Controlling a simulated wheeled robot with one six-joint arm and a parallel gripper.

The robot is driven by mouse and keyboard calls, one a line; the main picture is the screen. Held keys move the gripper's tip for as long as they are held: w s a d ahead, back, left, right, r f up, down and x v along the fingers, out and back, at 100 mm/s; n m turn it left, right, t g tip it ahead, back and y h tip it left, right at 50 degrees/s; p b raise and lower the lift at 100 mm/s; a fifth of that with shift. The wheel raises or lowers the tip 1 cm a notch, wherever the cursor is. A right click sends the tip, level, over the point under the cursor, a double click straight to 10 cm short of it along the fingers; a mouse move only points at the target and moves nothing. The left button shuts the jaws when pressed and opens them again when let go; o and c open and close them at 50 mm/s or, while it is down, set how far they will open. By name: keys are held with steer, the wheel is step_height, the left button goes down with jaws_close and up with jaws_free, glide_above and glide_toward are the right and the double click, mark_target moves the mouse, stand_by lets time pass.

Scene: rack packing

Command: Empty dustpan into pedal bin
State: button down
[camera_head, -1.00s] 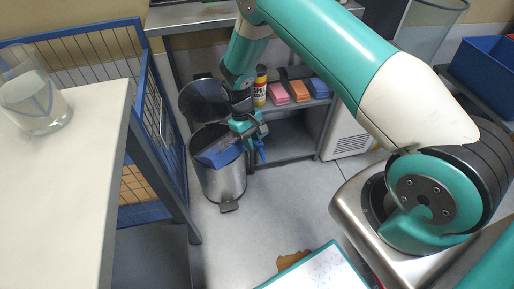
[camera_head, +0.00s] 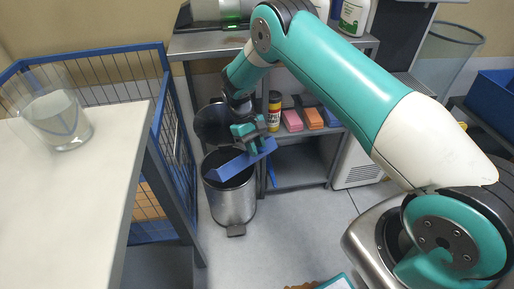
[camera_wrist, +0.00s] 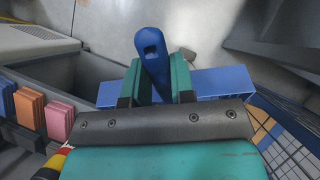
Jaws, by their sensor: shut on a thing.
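The blue dustpan (camera_head: 232,167) is over the mouth of the metal pedal bin (camera_head: 236,207), tilted with its left end lower, at the rim. The bin's dark lid (camera_head: 212,124) stands open behind. My gripper (camera_head: 257,145) is above and right of the bin opening, shut on the dustpan. In the wrist view, my gripper's teal fingers (camera_wrist: 154,82) are on either side of the blue handle (camera_wrist: 152,48). The pan part (camera_wrist: 222,88) shows to the right behind them. The inside of the pan and bin is mostly hidden, so I cannot tell what they contain.
A metal shelf unit (camera_head: 300,172) stands right behind the bin, with a yellow canister (camera_head: 275,108) and coloured blocks (camera_head: 292,120). A blue wire cage (camera_head: 160,110) and white table (camera_head: 70,200) are on the left. Floor is clear in front of the bin.

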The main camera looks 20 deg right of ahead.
steer(key=shift+f, duration=0.95)
step_height(320, 180, up, 3)
steer(key=shift+r+p, duration=0.15)
steer(key=shift+p, duration=1.1)
steer(key=shift+f+b, duration=1.1)
steer(key=shift+f, duration=0.7)
steer(key=shift+r, duration=0.2)
steer(key=shift+r+p, duration=0.1)
steer(key=shift+p, duration=0.2)
step_height(320, 180, up, 9)
steer(key=t+y+p, duration=0.1)
steer(key=t+p, duration=0.2)
steer(key=p, duration=0.2)
steer(key=t+p, duration=0.3)
steer(key=p, duration=0.2)
steer(key=shift+t+y, duration=0.4)
steer(key=shift+r+t, duration=0.45)
steer(key=shift+t, duration=0.05)
